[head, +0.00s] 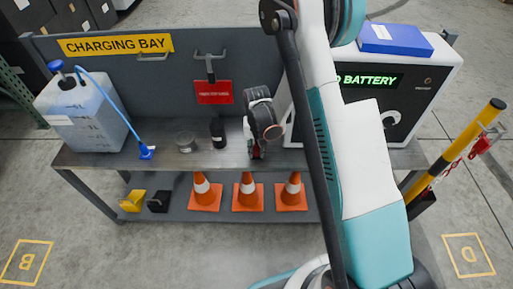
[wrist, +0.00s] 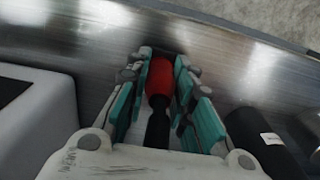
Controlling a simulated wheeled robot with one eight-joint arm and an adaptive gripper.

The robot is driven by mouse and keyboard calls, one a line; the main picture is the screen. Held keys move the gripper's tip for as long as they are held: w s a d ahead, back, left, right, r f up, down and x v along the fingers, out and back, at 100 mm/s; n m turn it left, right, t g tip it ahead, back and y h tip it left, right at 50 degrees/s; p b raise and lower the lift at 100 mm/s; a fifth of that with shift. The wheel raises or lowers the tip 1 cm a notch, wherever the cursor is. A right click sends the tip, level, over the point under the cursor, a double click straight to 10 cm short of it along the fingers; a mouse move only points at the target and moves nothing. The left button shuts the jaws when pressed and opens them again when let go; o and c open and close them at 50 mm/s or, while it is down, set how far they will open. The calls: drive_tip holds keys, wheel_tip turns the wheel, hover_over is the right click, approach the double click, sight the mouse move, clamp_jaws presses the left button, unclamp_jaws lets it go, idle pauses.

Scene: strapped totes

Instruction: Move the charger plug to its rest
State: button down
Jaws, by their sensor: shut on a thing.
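My gripper (wrist: 160,85) is shut on the charger plug (wrist: 160,78), which has a red cylindrical end and a black part behind it. The fingers stand on both sides of the red end, low over the metal bench. In the head view my gripper (head: 257,150) is near the bench's front edge, with only a little red of the plug showing. I cannot tell whether the plug touches the bench. A dark bracket (head: 210,68) is fixed on the back panel above a red sign (head: 213,92); I cannot tell if it is the rest.
Left of my gripper on the bench (head: 165,162) stand a black cylinder (head: 217,134) and a grey can (head: 185,142). A jug (head: 82,115) stands farther left. The battery unit (head: 430,85) stands at right, partly behind my arm. Cones (head: 247,193) stand on the lower shelf.

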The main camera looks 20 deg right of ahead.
drive_tip(key=c, duration=1.3)
unclamp_jaws()
drive_tip(key=shift+r, duration=0.1)
wheel_tip(320, 180, up, 12)
drive_tip(key=shift+f, duration=0.1)
drive_tip(key=shift+r, duration=0.25)
drive_tip(key=s+r+n+t, duration=0.1)
drive_tip(key=s+r+t, duration=0.1)
drive_tip(key=s+r, duration=0.7)
drive_tip(key=s+r+n+t, duration=0.1)
drive_tip(key=s+r+t, duration=0.2)
drive_tip(key=s+r, duration=0.55)
drive_tip(key=s+r+n+t, duration=0.1)
drive_tip(key=s+r+t, duration=0.1)
drive_tip(key=s+r, duration=0.2)
drive_tip(key=shift+s+n, duration=0.3)
drive_tip(key=shift+s, duration=0.4)
